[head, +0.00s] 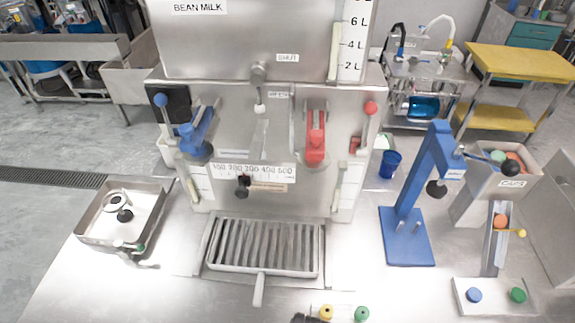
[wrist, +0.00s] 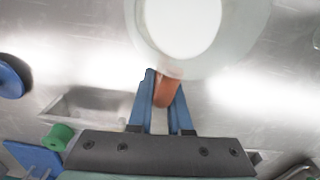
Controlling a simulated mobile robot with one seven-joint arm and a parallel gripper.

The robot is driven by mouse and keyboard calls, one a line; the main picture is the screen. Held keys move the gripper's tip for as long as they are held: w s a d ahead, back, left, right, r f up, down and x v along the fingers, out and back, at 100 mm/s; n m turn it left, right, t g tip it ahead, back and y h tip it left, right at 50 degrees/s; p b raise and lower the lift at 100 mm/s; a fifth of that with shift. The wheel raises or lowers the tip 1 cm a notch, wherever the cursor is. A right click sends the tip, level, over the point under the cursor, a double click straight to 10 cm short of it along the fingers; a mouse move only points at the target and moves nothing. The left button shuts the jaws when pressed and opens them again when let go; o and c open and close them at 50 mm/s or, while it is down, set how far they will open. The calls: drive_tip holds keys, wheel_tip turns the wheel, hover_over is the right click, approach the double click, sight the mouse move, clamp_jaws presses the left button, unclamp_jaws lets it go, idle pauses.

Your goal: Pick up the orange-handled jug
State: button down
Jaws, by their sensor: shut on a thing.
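The orange-handled jug (wrist: 241,32) is at the top of the wrist view, cut off by the frame edge. It looks pale and translucent, with a bright white round area inside. Its orange handle (wrist: 166,93) points toward my gripper. My gripper (wrist: 163,84) has blue fingers, one on each side of the handle, and is shut on it. I cannot tell whether the jug rests on the steel surface or hangs above it. I do not make out the jug in the head view.
A bean milk machine (head: 265,120) stands centrally behind a slatted drip tray (head: 265,247). Yellow (head: 326,312) and green (head: 361,314) knobs show at the front.

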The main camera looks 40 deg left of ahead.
drive_tip(key=shift+r, duration=0.25)
drive_tip(key=shift+r, duration=4.75)
